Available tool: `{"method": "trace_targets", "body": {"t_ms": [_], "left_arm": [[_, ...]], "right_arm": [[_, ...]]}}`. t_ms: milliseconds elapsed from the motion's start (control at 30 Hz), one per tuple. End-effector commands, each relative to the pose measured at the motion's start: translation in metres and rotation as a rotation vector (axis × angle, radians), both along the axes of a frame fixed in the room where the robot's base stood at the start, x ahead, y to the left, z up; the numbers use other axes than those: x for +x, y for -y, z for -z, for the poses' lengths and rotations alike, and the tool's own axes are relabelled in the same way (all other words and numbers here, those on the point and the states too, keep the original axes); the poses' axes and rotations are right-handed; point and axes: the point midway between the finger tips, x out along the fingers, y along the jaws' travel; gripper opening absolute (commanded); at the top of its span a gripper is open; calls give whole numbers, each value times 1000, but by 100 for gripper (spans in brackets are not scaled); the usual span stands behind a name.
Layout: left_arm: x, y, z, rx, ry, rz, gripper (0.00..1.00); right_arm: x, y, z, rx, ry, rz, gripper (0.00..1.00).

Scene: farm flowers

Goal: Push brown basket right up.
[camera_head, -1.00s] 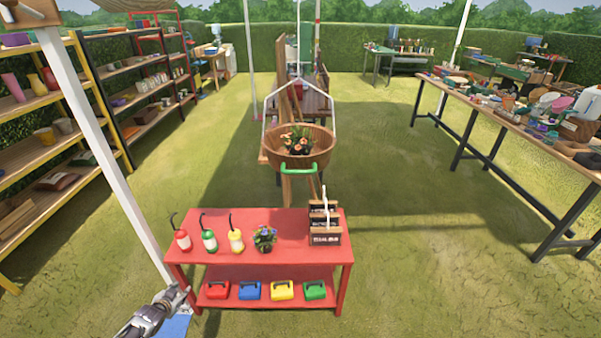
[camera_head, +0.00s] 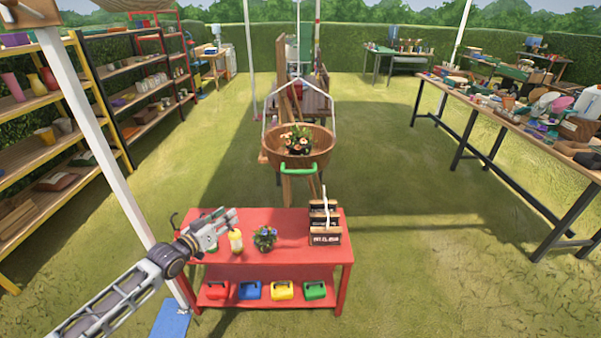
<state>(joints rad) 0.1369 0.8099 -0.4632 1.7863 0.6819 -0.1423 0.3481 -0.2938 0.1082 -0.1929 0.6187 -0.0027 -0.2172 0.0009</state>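The brown basket (camera_head: 318,158) is a round wooden tub holding orange flowers (camera_head: 297,139). It hangs from a white frame (camera_head: 333,95) behind the red table, with a green handle (camera_head: 299,168) on its near side. My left gripper (camera_head: 236,217) is above the left part of the red table, lower in the picture than the basket and to its left, apart from it. Whether its fingers are open or shut is too small to tell. My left arm hides the red bottle and part of the green bottle (camera_head: 211,244). My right gripper is not in view.
The red table (camera_head: 285,222) carries a yellow bottle (camera_head: 236,241), a flower pot (camera_head: 264,239) and a wooden crate (camera_head: 325,238). Several coloured boxes sit on its lower shelf. A white post (camera_head: 118,185) stands at left. Grass is clear right of the basket.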

Motion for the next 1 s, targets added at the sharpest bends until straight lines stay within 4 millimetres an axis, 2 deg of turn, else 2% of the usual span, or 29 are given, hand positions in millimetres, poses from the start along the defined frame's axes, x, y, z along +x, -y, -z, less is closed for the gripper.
{"method": "trace_targets", "body": {"t_ms": [33, 300, 500, 700, 1000], "left_arm": [[-6, 14, -15, -51, 1, 22, 34], [-49, 89, -91, -407, -76, 144, 34], [-84, 130, -139, -708, -206, 225, 34], [-103, 148, -165, -952, -349, 260, 34], [-106, 150, -171, -1126, -472, 254, 34]], "right_arm": [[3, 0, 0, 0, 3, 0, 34], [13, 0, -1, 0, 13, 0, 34], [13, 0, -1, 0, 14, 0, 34], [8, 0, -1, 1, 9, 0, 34], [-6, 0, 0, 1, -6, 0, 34]]}}
